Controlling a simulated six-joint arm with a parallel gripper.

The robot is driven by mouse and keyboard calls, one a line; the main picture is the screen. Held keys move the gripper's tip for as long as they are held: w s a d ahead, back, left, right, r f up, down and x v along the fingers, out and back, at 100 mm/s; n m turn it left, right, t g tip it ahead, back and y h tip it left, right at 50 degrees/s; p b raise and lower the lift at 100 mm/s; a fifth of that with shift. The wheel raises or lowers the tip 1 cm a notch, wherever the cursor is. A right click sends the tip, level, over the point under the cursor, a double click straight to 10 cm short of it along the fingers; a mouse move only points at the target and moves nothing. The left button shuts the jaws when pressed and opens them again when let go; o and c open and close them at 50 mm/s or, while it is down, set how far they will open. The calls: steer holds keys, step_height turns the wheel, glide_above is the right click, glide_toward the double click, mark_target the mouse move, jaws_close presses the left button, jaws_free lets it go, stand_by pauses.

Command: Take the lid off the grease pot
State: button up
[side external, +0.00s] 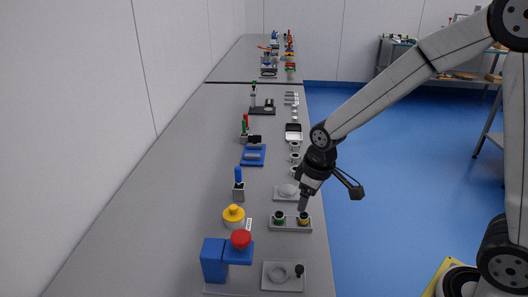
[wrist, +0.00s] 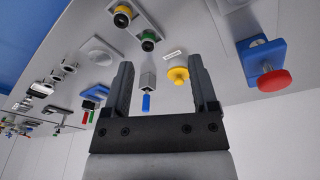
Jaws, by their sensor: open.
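A pale round pot (side external: 234,224) with a yellow knobbed lid (side external: 233,212) stands on the bench left of the grey tray; I take it to be the grease pot. The lid sits on the pot. In the wrist view the yellow lid (wrist: 178,75) shows beyond the space between my fingers, nearer the right one. My gripper (side external: 303,207) is open and empty, in line with the yellow ringed piece (side external: 304,217) in the tray in the side view. I cannot tell its exact height there. It also shows in the wrist view (wrist: 160,65), its fingers spread apart.
The grey tray (side external: 290,229) also holds a green ringed piece (side external: 279,217). A blue stand with a red knob (side external: 240,238) is in front of the pot. A blue-handled block (side external: 239,187) stands behind it. A small white label (side external: 249,223) is beside the pot.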

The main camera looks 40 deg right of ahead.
steer(key=w+a+f+n+g, duration=0.1)
steer(key=w+a+n, duration=0.35)
steer(key=w, duration=0.75)
steer(key=n+g, duration=0.1)
steer(key=n, duration=0.5)
glide_above(233, 206)
step_height(233, 206, down, 3)
steer(key=shift+s+a+f, duration=0.1)
steer(key=shift+a, duration=0.05)
steer(key=shift+f, duration=3.9)
jaws_close()
